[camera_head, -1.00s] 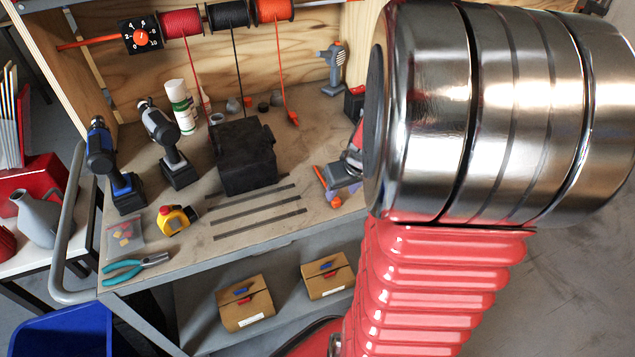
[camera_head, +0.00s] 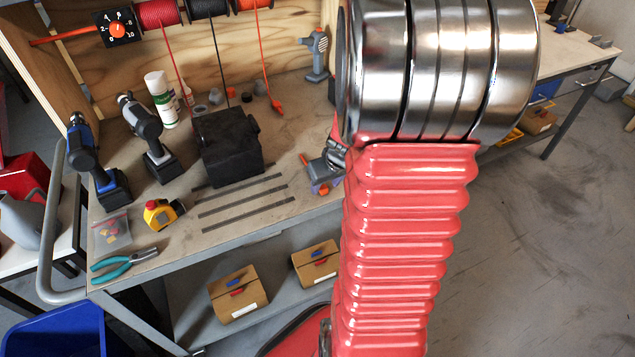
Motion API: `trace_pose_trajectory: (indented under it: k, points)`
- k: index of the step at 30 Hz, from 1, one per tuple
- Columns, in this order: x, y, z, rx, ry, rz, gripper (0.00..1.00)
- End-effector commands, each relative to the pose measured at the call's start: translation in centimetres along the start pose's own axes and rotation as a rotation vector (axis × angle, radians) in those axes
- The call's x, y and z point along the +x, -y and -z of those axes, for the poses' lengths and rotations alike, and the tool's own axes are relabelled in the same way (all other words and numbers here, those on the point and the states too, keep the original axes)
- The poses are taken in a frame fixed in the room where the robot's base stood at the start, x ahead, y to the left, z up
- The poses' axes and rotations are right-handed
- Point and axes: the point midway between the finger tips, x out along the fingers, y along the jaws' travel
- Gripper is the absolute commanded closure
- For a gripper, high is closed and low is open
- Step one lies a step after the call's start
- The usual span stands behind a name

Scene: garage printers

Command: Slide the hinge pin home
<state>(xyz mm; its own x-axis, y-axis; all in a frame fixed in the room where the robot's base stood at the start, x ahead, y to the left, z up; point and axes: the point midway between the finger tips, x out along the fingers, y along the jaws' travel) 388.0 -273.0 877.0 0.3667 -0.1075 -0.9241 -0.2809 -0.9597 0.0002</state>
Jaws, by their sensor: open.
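A hinge pin cannot be picked out for certain in the head view. A dark, blocky piece (camera_head: 231,147) stands on the workbench (camera_head: 232,222), and I cannot tell whether it holds the hinge. My red, ribbed arm and its large silver joint fill the middle right. A small part of my gripper (camera_head: 336,158) shows as grey metal at the arm's left edge, over the bench's right part. The gripper is open, but its fingertips are mostly hidden behind the arm. A grey and orange tool (camera_head: 319,178) lies close beside it in the picture; contact cannot be judged.
Two drills, blue (camera_head: 90,158) and grey (camera_head: 146,136), stand at the left. A white bottle (camera_head: 160,99), yellow tape measure (camera_head: 160,214), teal pliers (camera_head: 122,263) and dark strips (camera_head: 242,193) are on the bench. Cardboard boxes (camera_head: 237,294) sit below. The floor at right is clear.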

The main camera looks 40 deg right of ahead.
Motion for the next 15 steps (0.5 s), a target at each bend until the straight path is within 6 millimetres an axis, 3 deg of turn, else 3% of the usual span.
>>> trace_pose_trajectory:
  k: [6,15]
  points:
    - [1.8,0.0,0.0,0.000,0.001,0.001,0.59]
    - [2.0,0.0,0.0,0.001,-0.001,-0.001,0.59]
